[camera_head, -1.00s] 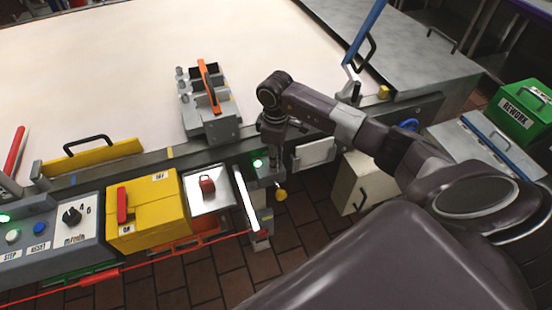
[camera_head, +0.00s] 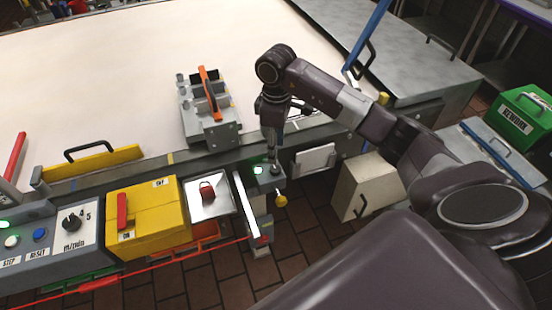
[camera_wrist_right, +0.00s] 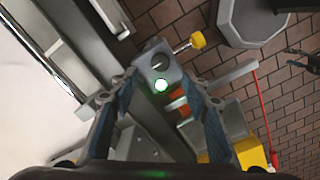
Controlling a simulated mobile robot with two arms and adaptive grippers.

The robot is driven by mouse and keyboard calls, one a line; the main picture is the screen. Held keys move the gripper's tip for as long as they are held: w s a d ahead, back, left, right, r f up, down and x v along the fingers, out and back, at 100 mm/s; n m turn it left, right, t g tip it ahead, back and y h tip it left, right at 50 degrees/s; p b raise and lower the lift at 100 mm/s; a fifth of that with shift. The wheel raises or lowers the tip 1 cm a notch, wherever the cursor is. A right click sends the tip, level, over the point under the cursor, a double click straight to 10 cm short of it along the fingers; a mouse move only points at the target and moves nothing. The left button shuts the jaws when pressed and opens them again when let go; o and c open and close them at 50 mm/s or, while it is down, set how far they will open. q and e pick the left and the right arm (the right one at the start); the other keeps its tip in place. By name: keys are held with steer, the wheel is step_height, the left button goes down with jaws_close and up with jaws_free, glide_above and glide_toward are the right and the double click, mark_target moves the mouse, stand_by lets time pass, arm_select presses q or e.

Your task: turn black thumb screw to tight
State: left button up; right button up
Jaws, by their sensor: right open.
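A small grey block with a glowing green lamp (camera_head: 258,170) sits at the front edge of the machine. A dark round knob (camera_head: 275,169), which looks like the black thumb screw, is on top of it. In the right wrist view the dark round part (camera_wrist_right: 158,63) shows on the grey block, just beyond the green lamp (camera_wrist_right: 161,85). My right gripper (camera_head: 272,148) points down above the knob. I cannot tell the exact height gap.
A yellow knob (camera_head: 281,201) sticks out below the block. A grey fixture with an orange handle (camera_head: 209,92) stands behind it. The pale belt (camera_head: 100,70) is mostly clear.

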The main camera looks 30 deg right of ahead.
step_height(320, 180, up, 4)
steer(key=shift+f, duration=0.1)
stand_by(0.5)
